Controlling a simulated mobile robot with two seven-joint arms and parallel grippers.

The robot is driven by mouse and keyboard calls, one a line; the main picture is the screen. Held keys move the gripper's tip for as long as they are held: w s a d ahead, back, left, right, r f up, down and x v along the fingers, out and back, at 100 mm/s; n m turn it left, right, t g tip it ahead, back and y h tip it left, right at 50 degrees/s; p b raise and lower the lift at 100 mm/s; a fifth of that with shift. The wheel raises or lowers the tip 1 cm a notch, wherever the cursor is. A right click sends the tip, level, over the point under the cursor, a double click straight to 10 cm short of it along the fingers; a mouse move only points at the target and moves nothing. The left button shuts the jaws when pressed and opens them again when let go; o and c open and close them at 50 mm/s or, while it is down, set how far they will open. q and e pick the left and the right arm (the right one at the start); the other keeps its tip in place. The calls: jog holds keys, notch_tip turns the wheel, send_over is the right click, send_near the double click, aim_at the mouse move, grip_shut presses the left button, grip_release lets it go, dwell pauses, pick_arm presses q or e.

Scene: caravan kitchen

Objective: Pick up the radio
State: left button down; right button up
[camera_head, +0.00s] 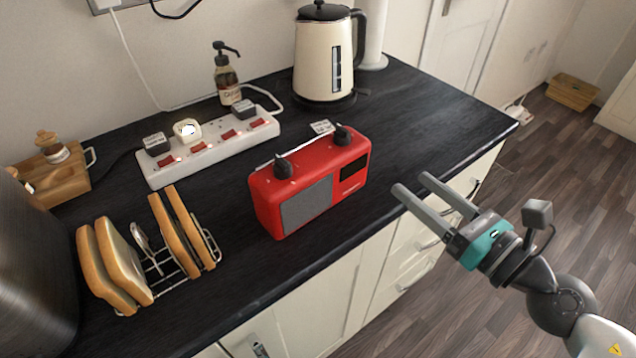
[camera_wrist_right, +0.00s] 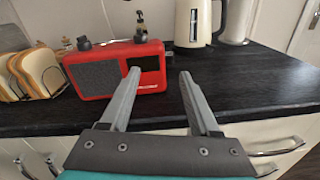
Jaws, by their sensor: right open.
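The red radio (camera_head: 309,183) stands upright on the dark worktop, with a grey speaker grille, black knobs and a handle along its top. It also shows in the right wrist view (camera_wrist_right: 152,62), ahead of the gripper and slightly left of centre. My right gripper (camera_head: 412,187) is open and empty, to the right of the radio at the worktop's front edge, apart from it. In the right wrist view its two fingers (camera_wrist_right: 160,82) point toward the radio's right part, the left finger overlapping it in the picture. My left gripper is not in view.
A white power strip (camera_head: 210,147) lies behind the radio. A toast rack with bread (camera_head: 120,262) stands to its left. A cream kettle (camera_head: 325,55) and a soap bottle (camera_head: 226,80) stand at the back. The worktop (camera_head: 430,120) right of the radio is clear.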

aim_at(348, 137)
jog(key=w+a+r+n+p, duration=0.1)
jog(key=w+a, duration=0.1)
jog(key=w+a+r+n+y+p, duration=0.1)
jog(key=w+a+p, duration=0.1)
jog(key=a, duration=0.1)
jog(key=w+a+n+p, duration=0.1)
jog(key=w+a+p, duration=0.1)
jog(key=a, duration=0.1)
jog(key=shift+r+g+y, duration=0.3)
jog(key=shift+r, duration=0.1)
jog(key=shift+p+x, duration=0.3)
jog(key=shift+x, duration=2.1)
jog(key=shift+w+a+r, duration=0.1)
jog(key=shift+w+a, duration=0.25)
jog(key=shift+w, duration=0.05)
jog(key=shift+c, duration=0.2)
grip_shut()
